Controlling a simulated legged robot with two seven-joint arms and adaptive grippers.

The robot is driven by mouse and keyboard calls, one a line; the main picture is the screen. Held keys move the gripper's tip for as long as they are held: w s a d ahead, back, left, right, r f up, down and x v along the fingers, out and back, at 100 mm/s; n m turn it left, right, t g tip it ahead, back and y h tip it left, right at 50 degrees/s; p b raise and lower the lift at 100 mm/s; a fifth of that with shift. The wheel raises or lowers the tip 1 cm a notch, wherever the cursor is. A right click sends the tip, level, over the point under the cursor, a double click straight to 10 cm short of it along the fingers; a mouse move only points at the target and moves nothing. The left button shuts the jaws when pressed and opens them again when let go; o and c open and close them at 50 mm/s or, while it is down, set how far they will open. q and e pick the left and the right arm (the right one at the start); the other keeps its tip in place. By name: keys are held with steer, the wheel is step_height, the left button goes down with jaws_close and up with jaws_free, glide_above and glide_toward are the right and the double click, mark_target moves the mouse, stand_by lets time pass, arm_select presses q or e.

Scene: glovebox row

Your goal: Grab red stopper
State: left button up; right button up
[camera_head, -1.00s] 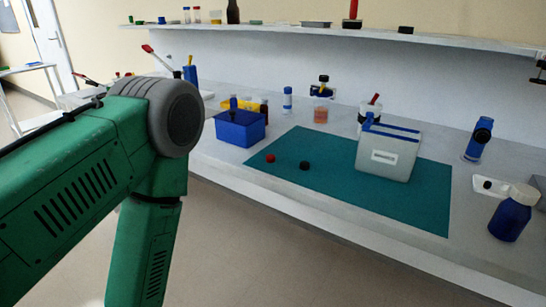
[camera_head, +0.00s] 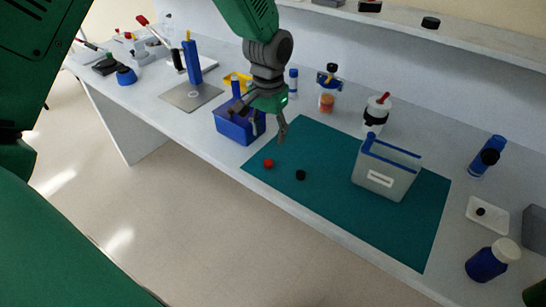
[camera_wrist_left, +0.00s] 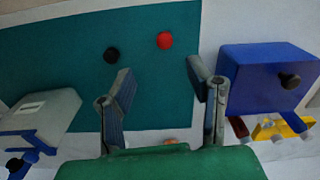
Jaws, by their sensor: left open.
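The red stopper (camera_head: 269,164) lies on the left part of the teal mat (camera_head: 330,215), close to its edge. It also shows in the left wrist view (camera_wrist_left: 164,40), beyond the fingertips and roughly between them. A black stopper (camera_head: 301,175) lies beside it, also seen in the left wrist view (camera_wrist_left: 111,55). My left gripper (camera_head: 258,122) is open and empty, held above the bench just behind the red stopper and beside the blue box. In the left wrist view the two fingers (camera_wrist_left: 158,82) are spread apart, touching neither stopper. My right gripper is not in view.
The blue box (camera_head: 231,128) stands close to the left finger side and also shows in the wrist view (camera_wrist_left: 262,86). A grey container with blue rim (camera_head: 383,181) stands on the mat's right half. Bottles and a jar stand behind. The mat's front is clear.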

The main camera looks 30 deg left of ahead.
arm_select(q)
glide_above(268, 161)
steer(key=f, duration=0.5)
steer(key=shift+s+d, duration=0.15)
steer(key=shift+d, duration=0.25)
steer(key=shift+a+f, duration=0.2)
steer(key=shift+f, duration=1.3)
steer(key=shift+a+f, duration=0.2)
steer(key=shift+f, duration=1.25)
steer(key=c, duration=0.8)
